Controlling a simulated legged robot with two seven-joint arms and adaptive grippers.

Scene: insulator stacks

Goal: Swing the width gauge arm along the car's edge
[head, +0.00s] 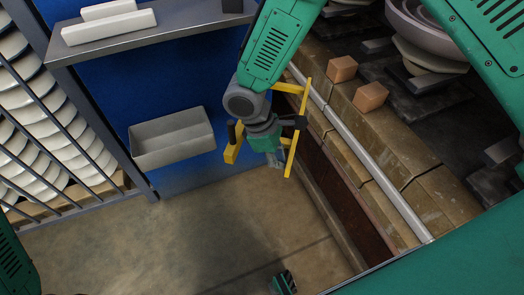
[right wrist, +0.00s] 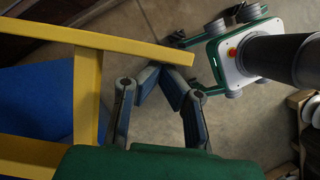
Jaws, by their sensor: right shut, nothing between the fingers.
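The yellow width gauge arm (head: 295,140) is a long thin bar with crosspieces, standing beside the edge of the kiln car (head: 410,160). A yellow bar of it also crosses the right wrist view (right wrist: 130,45), with a yellow post (right wrist: 88,95) below it. My right gripper (head: 276,160) points down between the yellow parts in the head view. In the right wrist view its fingers (right wrist: 158,75) are drawn together, empty, close under the bar's end. I cannot tell whether they touch the bar.
A silver rail (head: 375,180) runs along the car's edge, with two orange blocks (head: 370,96) on the deck behind it. A grey bin (head: 172,138) is mounted on the blue panel. A rack (head: 50,120) of white insulators stands left. The floor (head: 230,235) in front is open.

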